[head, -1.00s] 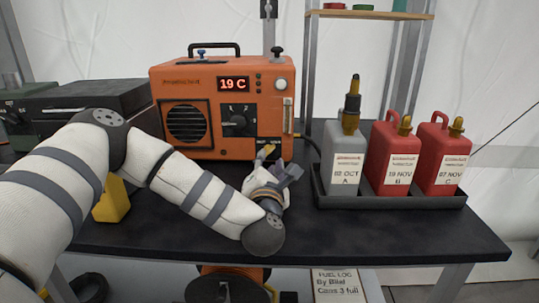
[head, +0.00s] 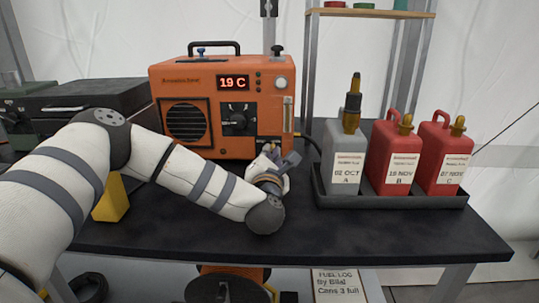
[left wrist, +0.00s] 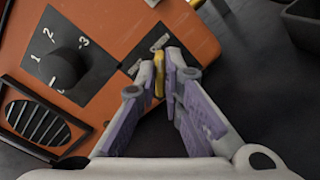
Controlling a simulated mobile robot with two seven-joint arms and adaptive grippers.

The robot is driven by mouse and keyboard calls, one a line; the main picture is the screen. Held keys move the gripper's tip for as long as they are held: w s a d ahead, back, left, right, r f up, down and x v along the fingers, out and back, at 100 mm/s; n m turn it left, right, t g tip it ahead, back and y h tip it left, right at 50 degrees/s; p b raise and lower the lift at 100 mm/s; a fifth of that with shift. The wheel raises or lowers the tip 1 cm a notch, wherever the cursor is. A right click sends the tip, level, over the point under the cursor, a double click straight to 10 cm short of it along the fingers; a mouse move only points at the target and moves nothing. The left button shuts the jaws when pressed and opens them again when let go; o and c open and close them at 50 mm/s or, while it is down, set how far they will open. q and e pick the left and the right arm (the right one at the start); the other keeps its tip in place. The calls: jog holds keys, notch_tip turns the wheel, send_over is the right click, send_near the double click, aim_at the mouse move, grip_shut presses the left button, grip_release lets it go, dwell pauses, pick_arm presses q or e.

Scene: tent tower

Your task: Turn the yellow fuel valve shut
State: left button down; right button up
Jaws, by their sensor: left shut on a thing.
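The orange heater (head: 220,75) stands on the dark table, its display reading 19 C. The yellow fuel valve (left wrist: 159,74) is low on the heater's front, on a black plate, and shows as a narrow yellow strip in the left wrist view. My left gripper (head: 277,156) is at the heater's lower right front. In the left wrist view its fingers (left wrist: 167,76) are closed on the valve, one on each side. In the head view the gripper mostly hides the valve. My right gripper is not in view.
A black tray (head: 390,201) on the right holds one grey can (head: 345,155) and two red cans (head: 394,155). A yellow object (head: 112,200) stands left, behind my arm. The table's front middle (head: 350,238) is clear. A dial (head: 238,121) is on the heater's front.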

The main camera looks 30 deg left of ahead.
pick_arm(q)
jog(key=shift+f+n, duration=0.1)
jog(key=shift+n, duration=0.2)
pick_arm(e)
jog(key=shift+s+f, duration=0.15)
pick_arm(q)
jog(key=n+b, duration=0.1)
jog(key=n, duration=0.3)
jog(key=shift+a+f+b, duration=0.1)
jog(key=shift+b, duration=0.2)
jog(key=n+b, duration=0.2)
jog(key=n, duration=0.2)
jog(key=shift+s+a+f+n+b, duration=0.1)
jog(key=shift+n+b, duration=0.2)
jog(key=n+b, duration=0.4)
jog(key=n, duration=0.1)
jog(key=shift+a+b, duration=0.1)
jog(key=shift+b, duration=0.2)
jog(key=shift+s+r+n+b, duration=0.1)
jog(key=shift+r+n+b, duration=0.1)
jog(key=shift+n+b, duration=1.65)
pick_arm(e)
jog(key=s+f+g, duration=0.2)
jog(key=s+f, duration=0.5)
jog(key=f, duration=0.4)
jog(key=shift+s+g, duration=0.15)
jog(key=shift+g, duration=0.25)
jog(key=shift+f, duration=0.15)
